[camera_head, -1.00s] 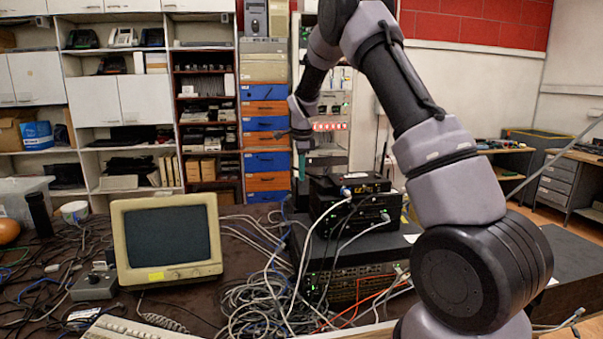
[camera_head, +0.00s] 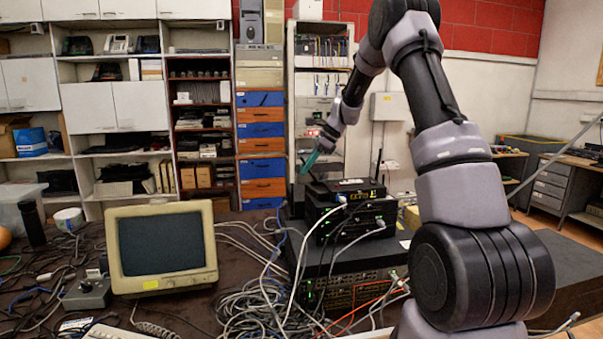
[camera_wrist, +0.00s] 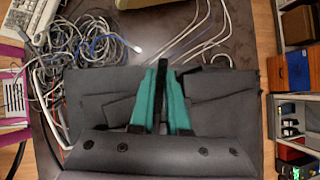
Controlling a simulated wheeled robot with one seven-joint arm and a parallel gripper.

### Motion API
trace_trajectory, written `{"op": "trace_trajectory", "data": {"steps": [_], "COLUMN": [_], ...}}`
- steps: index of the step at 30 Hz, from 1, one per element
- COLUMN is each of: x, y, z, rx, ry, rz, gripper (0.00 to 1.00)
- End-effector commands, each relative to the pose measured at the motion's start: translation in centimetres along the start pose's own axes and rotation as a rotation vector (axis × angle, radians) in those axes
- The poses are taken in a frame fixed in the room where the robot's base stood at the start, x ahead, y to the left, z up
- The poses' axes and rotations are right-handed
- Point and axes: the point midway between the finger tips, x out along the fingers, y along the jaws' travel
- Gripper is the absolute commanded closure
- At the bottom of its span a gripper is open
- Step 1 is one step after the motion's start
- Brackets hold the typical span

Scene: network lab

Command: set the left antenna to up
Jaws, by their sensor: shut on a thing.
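The black router (camera_head: 347,189) lies on top of a stack of dark network boxes in the head view. Its right antenna (camera_head: 379,163) stands upright at the back right corner. The left antenna (camera_head: 317,179) shows as a dark piece leaning up and left from the router's left side, partly hidden by my gripper. My gripper (camera_head: 306,169) reaches down from behind the router, its teal fingers tilted toward the lower left. In the wrist view my gripper (camera_wrist: 162,72) is shut on the dark antenna (camera_wrist: 163,66), whose end shows between the teal fingertips.
More network boxes (camera_head: 350,220) with plugged cables stand below the router. A tangle of cables (camera_head: 255,300) covers the table to the left, beside an old beige monitor (camera_head: 162,288). My arm fills the right side. Open air lies left of my gripper.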

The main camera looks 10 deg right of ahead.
Motion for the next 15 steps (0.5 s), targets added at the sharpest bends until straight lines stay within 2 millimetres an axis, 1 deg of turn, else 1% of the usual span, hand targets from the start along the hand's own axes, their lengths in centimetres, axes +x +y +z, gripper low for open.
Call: {"op": "trace_trajectory", "data": {"steps": [1, 6, 15], "x": [-0.5, -1.5, -2.6], "y": [-0.2, -0.5, -0.7], "z": [-0.4, -0.9, -1.9], "rx": [0.013, 0.037, 0.066], "ry": [-0.045, -0.186, -0.362], "rz": [0.000, 0.012, 0.028], "gripper": [1.00, 1.00, 1.00]}}
